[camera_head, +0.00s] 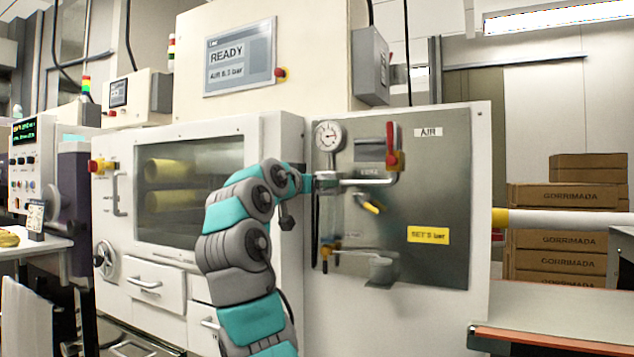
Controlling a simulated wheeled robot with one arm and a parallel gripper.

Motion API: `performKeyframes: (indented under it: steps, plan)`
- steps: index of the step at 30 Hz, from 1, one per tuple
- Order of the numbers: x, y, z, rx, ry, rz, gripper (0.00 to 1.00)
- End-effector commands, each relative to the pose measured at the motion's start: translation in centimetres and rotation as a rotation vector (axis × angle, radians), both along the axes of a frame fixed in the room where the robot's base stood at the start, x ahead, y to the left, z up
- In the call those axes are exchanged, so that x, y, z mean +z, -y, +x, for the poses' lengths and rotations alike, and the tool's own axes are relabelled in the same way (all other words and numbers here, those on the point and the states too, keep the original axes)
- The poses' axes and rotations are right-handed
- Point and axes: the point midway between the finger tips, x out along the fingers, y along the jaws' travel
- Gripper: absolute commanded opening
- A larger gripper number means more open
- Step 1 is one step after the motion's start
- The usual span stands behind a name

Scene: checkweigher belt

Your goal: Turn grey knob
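A grey rounded part (382,268) sits low on the grey AIR panel (447,170); it looks like the grey knob, but it is blurred and I cannot be sure. My teal and grey arm rises from the bottom and bends right at the panel's left edge. My gripper (325,182) is at the pipework in the panel's upper left, above and left of that grey part and apart from it. The gripper is small and blends with the metal pipe, so its fingers and any contact are unclear.
A pressure gauge (329,136), a red lever (392,146) and a yellow-handled part (370,204) crowd the panel around my gripper. A grey handwheel (105,260) is on the cabinet at left. Cardboard boxes (565,241) and a white pipe (560,221) are at right.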

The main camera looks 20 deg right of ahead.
Motion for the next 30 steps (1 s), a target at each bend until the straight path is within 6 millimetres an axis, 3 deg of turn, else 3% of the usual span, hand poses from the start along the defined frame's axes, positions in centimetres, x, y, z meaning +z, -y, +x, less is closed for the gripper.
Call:
performKeyframes:
  steps: [2,21,30]
  plan:
    - [0.0,-0.01,-0.01,0.0,0.0,0.0,0.72]
    - [0.03,-0.05,-0.02,0.0,0.0,0.0,0.01]
    - [-0.02,-0.07,-0.13,0.0,-0.015,-0.014,0.0]
